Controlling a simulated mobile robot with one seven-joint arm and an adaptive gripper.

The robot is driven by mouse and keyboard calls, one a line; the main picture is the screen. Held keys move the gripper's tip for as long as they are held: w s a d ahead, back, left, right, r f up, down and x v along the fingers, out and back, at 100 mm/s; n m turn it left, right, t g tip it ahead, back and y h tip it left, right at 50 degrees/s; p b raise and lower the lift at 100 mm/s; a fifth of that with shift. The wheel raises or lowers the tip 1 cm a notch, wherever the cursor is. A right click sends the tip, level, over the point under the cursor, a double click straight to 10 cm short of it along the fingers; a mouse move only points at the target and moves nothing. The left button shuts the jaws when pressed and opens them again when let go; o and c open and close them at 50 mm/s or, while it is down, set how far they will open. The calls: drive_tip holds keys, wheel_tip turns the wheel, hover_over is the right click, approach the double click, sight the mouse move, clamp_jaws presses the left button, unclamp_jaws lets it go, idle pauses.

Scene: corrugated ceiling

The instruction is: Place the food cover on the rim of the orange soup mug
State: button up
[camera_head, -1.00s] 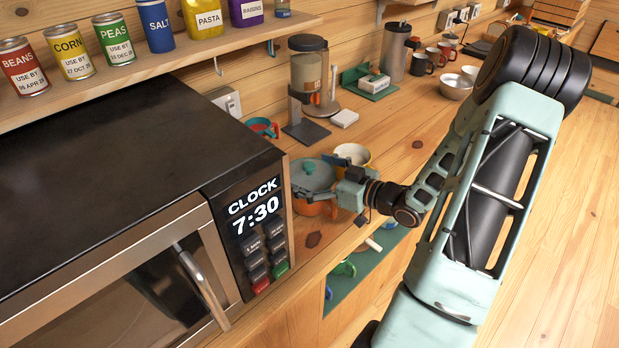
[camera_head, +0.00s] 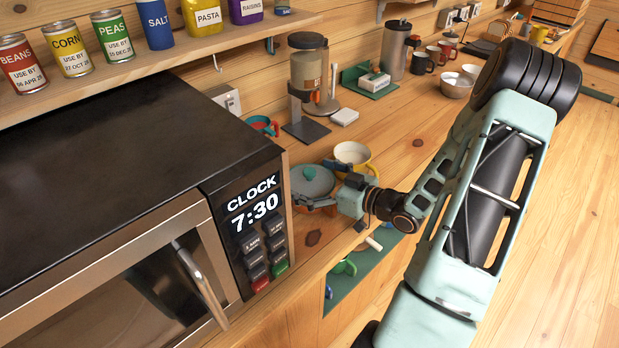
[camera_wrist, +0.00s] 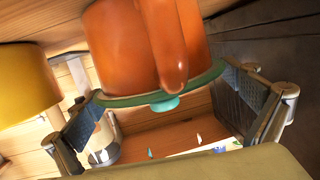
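The food cover (camera_head: 312,180) is a round teal-green lid with a small knob. In the head view it sits over the orange soup mug, which is mostly hidden there. The wrist view looks upside down: the orange soup mug (camera_wrist: 118,45), with its handle, is above the green cover (camera_wrist: 122,101). The cover lies across the mug's mouth and looks level with it; I cannot tell whether it touches all round. My gripper (camera_head: 318,186) reaches in from the right. Its fingers, also in the wrist view (camera_wrist: 158,80), are at opposite edges of the cover and appear to hold it.
A yellow mug (camera_head: 352,155) stands close behind the cover. The microwave (camera_head: 130,190) is close on the left. The counter to the right (camera_head: 410,130) is mostly clear.

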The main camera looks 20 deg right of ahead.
drive_tip(key=shift+d+r+p, duration=0.1)
drive_tip(key=shift+r+p, duration=0.4)
drive_tip(key=shift+r, duration=0.05)
drive_tip(key=b+v, duration=0.1)
drive_tip(key=v, duration=1.1)
drive_tip(key=shift+f, duration=0.2)
